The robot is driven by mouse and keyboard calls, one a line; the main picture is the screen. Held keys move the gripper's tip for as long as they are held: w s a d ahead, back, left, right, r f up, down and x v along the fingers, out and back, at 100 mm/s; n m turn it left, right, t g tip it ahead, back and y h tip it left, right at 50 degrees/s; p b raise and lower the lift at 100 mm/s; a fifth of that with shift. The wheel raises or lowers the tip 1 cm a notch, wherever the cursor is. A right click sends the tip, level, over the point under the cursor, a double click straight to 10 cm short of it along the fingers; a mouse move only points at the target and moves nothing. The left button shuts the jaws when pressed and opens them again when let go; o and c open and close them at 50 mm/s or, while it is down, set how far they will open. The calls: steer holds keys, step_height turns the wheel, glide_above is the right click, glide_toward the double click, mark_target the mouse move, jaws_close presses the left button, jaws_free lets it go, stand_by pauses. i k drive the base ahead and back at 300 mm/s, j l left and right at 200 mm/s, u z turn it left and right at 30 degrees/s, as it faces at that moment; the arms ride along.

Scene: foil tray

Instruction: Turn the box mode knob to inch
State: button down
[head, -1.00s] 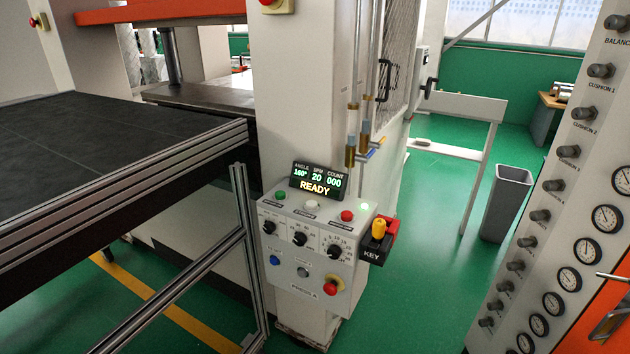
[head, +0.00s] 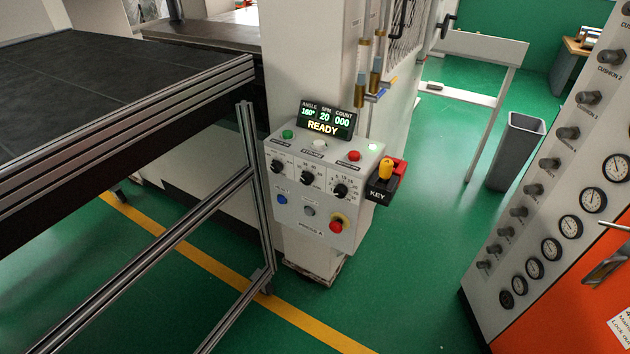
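The grey control box (head: 322,212) is mounted on the white press column, left of centre in the head view. Its display (head: 326,118) reads angle 160 or 180, SPM 20, count 000 and READY. Three black knobs sit in a row on its front: a left knob (head: 277,167), a middle knob (head: 307,178) and a right knob (head: 340,191). Their labels are too small to read, so I cannot tell which is the mode knob or its setting. My gripper is not in view.
A black bolster table on an aluminium frame (head: 250,180) stands left of the box. A yellow key (head: 385,167) sits in a holder at its right side. A grey bin (head: 517,150) and a gauge panel (head: 555,190) stand at the right. Green floor (head: 420,250) is open between.

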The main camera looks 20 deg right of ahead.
mark_target(277, 167)
steer(key=i+l+u, duration=0.1)
steer(key=i+u, duration=0.15)
steer(key=i, duration=0.2)
steer(key=i+l+u, duration=0.25)
steer(key=i, duration=0.2)
steer(key=j, duration=0.1)
